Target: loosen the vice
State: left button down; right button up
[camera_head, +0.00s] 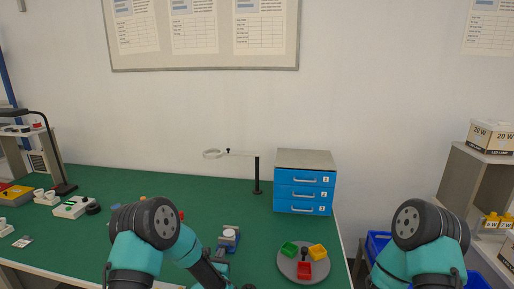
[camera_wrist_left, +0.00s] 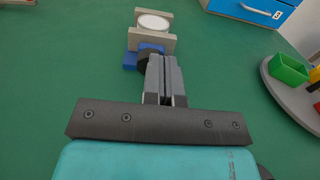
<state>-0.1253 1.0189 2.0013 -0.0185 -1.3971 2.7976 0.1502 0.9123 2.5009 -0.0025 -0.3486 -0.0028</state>
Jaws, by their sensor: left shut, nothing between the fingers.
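The vice (camera_head: 229,238) stands on the green table in the head view, just beyond my left arm. In the left wrist view the vice (camera_wrist_left: 150,47) has a blue base and grey jaws, with a white round object (camera_wrist_left: 153,22) between them. My left gripper (camera_wrist_left: 163,62) is shut and empty, its fingertips at the near end of the vice, beside a dark part there. I cannot tell whether they touch it. In the head view my left arm hides part of the area by the vice. My right gripper is out of view; only its arm shows.
A round grey tray (camera_head: 287,268) with green, yellow and red bins stands right of the vice. A blue drawer unit (camera_head: 303,190) and a black stand with a ring (camera_head: 257,175) are behind. A desk lamp (camera_head: 62,160) and devices are at far left. The table between is mostly clear.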

pick_arm(q)
jog(key=w, duration=0.2)
jog(key=shift+w+d, duration=0.2)
jog(key=shift+w, duration=0.15)
jog(key=shift+w+r, duration=0.15)
jog(key=shift+w, duration=0.1)
jog(key=shift+a, duration=0.1)
